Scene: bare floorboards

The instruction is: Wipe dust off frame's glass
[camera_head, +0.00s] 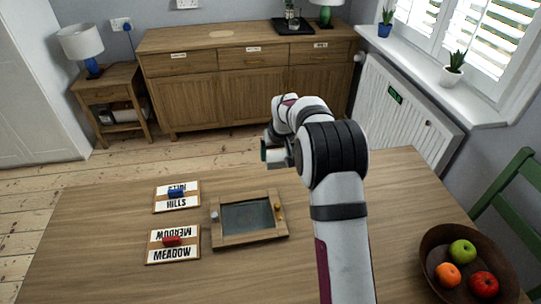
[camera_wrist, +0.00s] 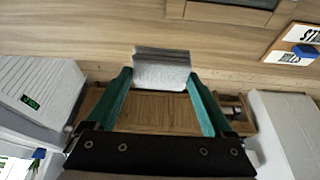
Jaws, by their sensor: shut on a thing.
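A wooden picture frame (camera_head: 229,238) with a dark glass pane (camera_head: 247,215) lies flat on the table. Its lower part also shows at the top edge of the wrist view (camera_wrist: 225,14). Dust on the glass cannot be made out.
Left of the frame lie a HILLS card (camera_head: 178,204) with a blue piece and a MEADOW card (camera_head: 172,255) with a red piece. A fruit bowl (camera_head: 437,234) stands at the table's right. A radiator (camera_head: 400,100) and sideboard (camera_head: 215,95) stand beyond the table.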

